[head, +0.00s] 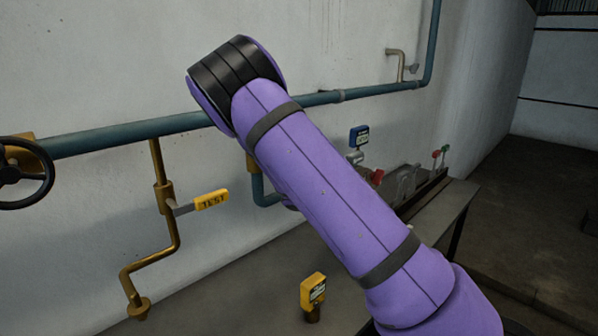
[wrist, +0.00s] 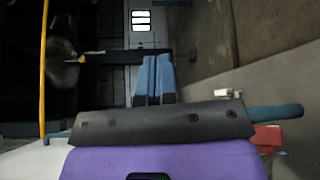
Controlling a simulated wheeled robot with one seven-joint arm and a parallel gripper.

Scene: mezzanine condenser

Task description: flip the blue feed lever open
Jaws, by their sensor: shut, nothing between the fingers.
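A blue handle with a pale label (head: 358,136) stands up beyond my arm in the head view, above a grey fitting near the wall. It looks like the blue feed lever, but its lettering is too small to read. My arm hides part of the pipework beside it. My gripper (wrist: 155,70) shows in the wrist view as two blue fingers closed together, with nothing between them. The head view does not show the fingers. In the wrist view a blue-green bar (wrist: 275,113) sticks out at the right beyond the dark gripper body; I cannot tell whether it is the lever.
A yellow lever (head: 212,200) marked TEST hangs on a brass pipe. A yellow-tagged fitting (head: 313,289) stands on the grey bench. A black handwheel (head: 25,174) is at far left. A red handle (head: 377,177) is close to the blue one. Open floor (head: 545,200) lies right.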

